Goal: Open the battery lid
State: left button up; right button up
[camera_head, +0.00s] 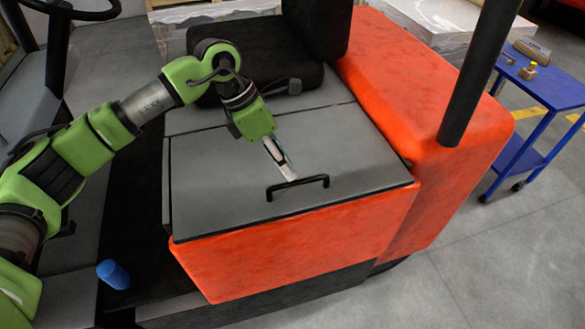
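The battery lid (340,147) is a flat grey panel on top of the orange vehicle body, and it lies closed. A black bar handle (297,186) stands near its front edge. My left gripper (288,176) reaches in from the left and points down at the lid, with its fingertips just behind the handle. Its fingers look close together, but I cannot tell whether they are open or shut, or whether they touch the handle. My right gripper is not in view.
A black seat (260,60) stands behind the lid. The orange body (420,110) rises at the right with a black post (480,75). A blue cart (545,85) with small items stands farther right. A blue cylinder (113,274) sits at the lower left. Floor at the lower right is clear.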

aim_at(297, 181)
pick_arm(q)
jog(key=x, duration=0.3)
jog(key=shift+s+d+f+p, duration=0.1)
jog(key=shift+f+p, duration=0.05)
jog(key=shift+p, duration=0.2)
jog(key=shift+d+f, duration=0.1)
jog(key=shift+f, duration=0.2)
grip_shut()
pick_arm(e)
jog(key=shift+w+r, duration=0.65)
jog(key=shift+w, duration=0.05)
pick_arm(q)
jog(key=shift+r, duration=0.1)
